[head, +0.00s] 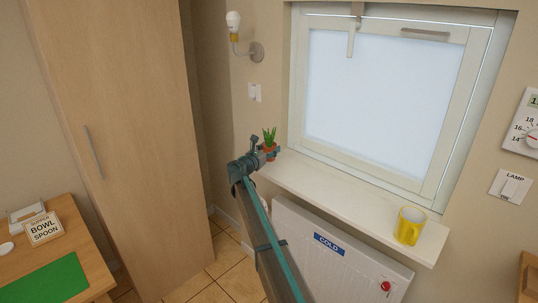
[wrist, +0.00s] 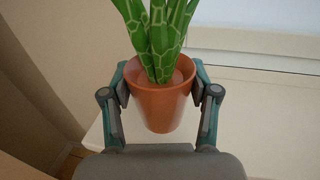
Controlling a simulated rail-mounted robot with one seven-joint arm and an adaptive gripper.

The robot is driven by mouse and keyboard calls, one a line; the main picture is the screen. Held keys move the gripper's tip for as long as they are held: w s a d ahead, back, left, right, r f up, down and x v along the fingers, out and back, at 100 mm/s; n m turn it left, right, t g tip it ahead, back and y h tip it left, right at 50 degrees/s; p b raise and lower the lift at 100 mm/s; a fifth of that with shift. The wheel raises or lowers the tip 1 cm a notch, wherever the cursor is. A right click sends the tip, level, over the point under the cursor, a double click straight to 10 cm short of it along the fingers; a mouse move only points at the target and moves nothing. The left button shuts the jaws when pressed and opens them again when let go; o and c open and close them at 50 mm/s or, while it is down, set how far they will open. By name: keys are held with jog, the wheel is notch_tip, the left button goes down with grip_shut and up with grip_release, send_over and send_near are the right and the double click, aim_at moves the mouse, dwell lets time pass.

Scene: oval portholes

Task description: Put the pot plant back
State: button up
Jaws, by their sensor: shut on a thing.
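The pot plant (head: 269,141) is a small terracotta pot with green pointed leaves. It is upright at the left end of the white windowsill (head: 340,190). In the wrist view the orange pot (wrist: 162,104) sits between the two fingers of my gripper (wrist: 162,90), with the leaves rising out of the top of the frame. My gripper (head: 266,152) is shut on the pot, one finger on each side. I cannot tell whether the pot's base touches the sill.
A yellow mug (head: 410,226) stands at the right end of the sill. The sill between mug and plant is clear. The window (head: 385,90) is behind, a radiator (head: 335,255) below, a wall lamp (head: 238,35) above left, and a tall wardrobe (head: 120,120) to the left.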

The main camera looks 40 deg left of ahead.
jog(key=shift+w+a+f+p, duration=0.35)
jog(key=shift+w+a+f, duration=0.25)
jog(key=shift+f, duration=0.25)
jog(key=shift+f+p, duration=0.35)
jog(key=shift+f, duration=1.3)
jog(key=shift+f, duration=0.1)
jog(key=o, duration=1.3)
jog(key=shift+f, duration=0.1)
jog(key=shift+o, duration=0.2)
jog(key=shift+s, duration=0.15)
jog(key=s+d+b, duration=0.1)
jog(key=s+b, duration=0.2)
jog(key=s, duration=0.8)
jog(key=shift+s+d+r+b, duration=0.2)
jog(key=shift+s+d+b, duration=0.1)
jog(key=shift+d+b, duration=0.1)
